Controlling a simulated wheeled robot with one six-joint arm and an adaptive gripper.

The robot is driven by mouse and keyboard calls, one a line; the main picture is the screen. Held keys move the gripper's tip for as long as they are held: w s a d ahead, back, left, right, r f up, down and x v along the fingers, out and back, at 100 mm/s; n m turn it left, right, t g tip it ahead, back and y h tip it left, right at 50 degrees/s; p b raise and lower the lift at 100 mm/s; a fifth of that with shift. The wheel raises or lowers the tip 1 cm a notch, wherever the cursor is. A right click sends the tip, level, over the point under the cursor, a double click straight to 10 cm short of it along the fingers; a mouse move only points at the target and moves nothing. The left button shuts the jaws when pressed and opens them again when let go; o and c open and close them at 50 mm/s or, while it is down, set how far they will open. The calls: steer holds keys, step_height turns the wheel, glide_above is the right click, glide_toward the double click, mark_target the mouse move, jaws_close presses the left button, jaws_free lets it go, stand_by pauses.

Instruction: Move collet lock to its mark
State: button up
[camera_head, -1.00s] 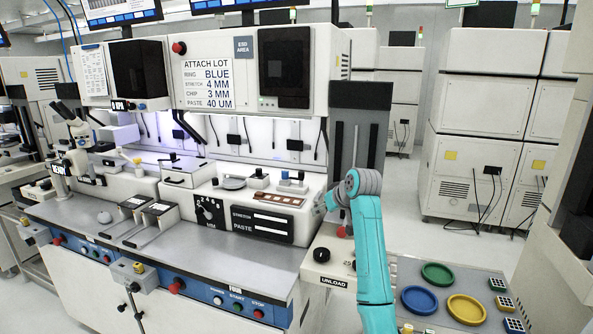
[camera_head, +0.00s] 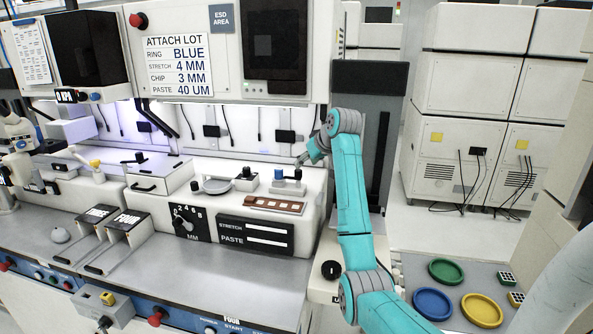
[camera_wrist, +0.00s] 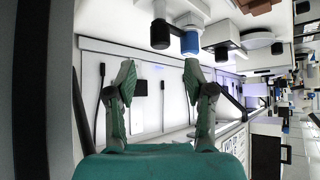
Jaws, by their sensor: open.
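My gripper (camera_wrist: 159,76) is open and empty in the wrist view, with its two green fingers spread apart. A small light block with a blue knob (camera_wrist: 190,42) and a black knob (camera_wrist: 160,34) shows just beyond the fingers, apart from them. In the head view the blue knob (camera_head: 279,174) and its black neighbour (camera_head: 298,173) stand on the machine's white deck, and my gripper (camera_head: 304,160) is close by them. No label names the collet lock, and I cannot tell which part or mark it is.
A brown strip (camera_head: 274,205) lies in front of the knobs. A round plate (camera_head: 216,186) and a STRETCH/PASTE panel (camera_head: 256,234) are near. The machine housing (camera_head: 190,60) overhangs the deck. Green (camera_head: 446,271), blue (camera_head: 432,304) and yellow (camera_head: 482,309) rings lie at lower right.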

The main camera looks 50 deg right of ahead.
mark_target(299, 170)
steer(key=x, duration=0.8)
steer(key=shift+a, duration=0.15)
jaws_close()
